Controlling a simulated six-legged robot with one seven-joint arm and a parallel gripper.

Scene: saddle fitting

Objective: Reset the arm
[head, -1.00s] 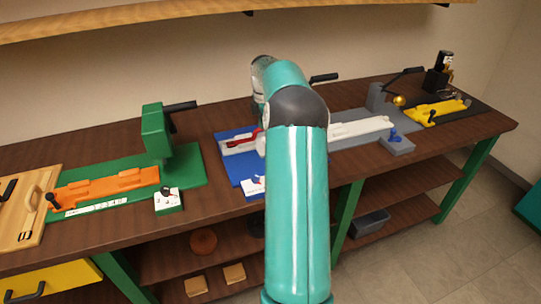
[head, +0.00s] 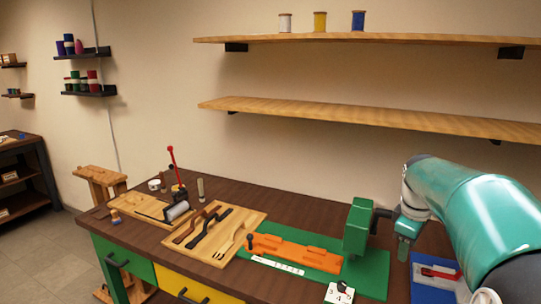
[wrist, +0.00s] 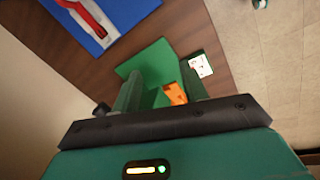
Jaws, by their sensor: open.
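My arm (head: 470,215) is teal and reaches in from the right of the head view. My gripper (head: 403,250) hangs over the bench, beside the green press (head: 358,228) and left of the blue board (head: 422,290). In the wrist view my gripper (wrist: 160,85) shows two fingers standing apart with nothing clear held between them. Beyond them are the green board (wrist: 145,62) and part of an orange piece (wrist: 176,94). How high the fingers are above the bench is hard to tell.
The orange piece (head: 295,250) lies on the green board beside a white dial block (head: 340,294). A wooden tray (head: 240,226) with hand tools stands left. Shelves (head: 370,121) run along the wall above; the upper one (head: 430,39) holds spools.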

